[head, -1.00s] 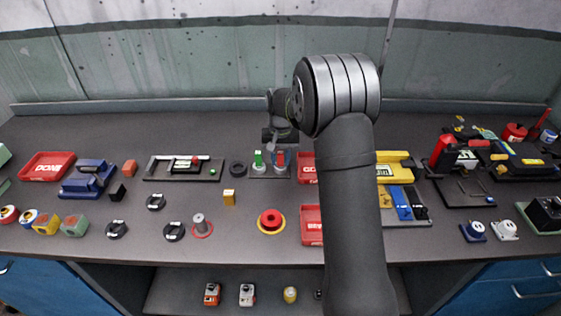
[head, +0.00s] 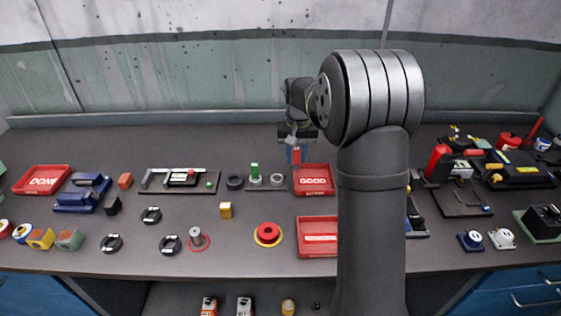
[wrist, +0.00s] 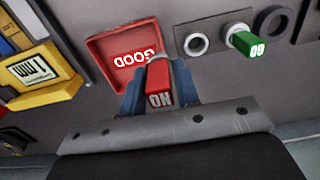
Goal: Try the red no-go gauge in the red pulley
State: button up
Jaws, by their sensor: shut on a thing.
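My gripper (head: 294,152) is shut on the red no-go gauge (wrist: 159,84), whose block handle reads "NO" in the wrist view. The gauge also shows below the fingers in the head view (head: 296,156). It is held above the bench, near the back edge of the GOOD tray. Its lower end is hidden. The red pulley (head: 268,230) sits on a yellow ring at the front middle of the bench, apart from my gripper. The green GO gauge (head: 255,171) stands in the gauge stand (head: 266,188), beside an empty grey socket (head: 277,180).
The red GOOD tray (head: 314,192) lies right of the stand, with another red tray (head: 318,250) in front. A grey post on a red ring (head: 196,239) stands left of the pulley. My arm hides part of the right side.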

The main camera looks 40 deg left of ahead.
jog(key=w+d+r, duration=0.2)
jog(key=d+r, duration=0.1)
jog(key=d, duration=0.1)
jog(key=s+d+f, duration=0.1)
jog(key=s+d, duration=0.1)
jog(key=s, duration=0.8)
jog(key=s+d+f, duration=0.1)
jog(key=s+f, duration=0.1)
jog(key=s, duration=0.9)
jog(key=shift+w+f, duration=0.1)
jog(key=shift+f, duration=2.2)
jog(key=shift+f, duration=0.95)
notch_tip(320, 180, up, 7)
dwell(1.2)
jog(key=shift+r, duration=0.1)
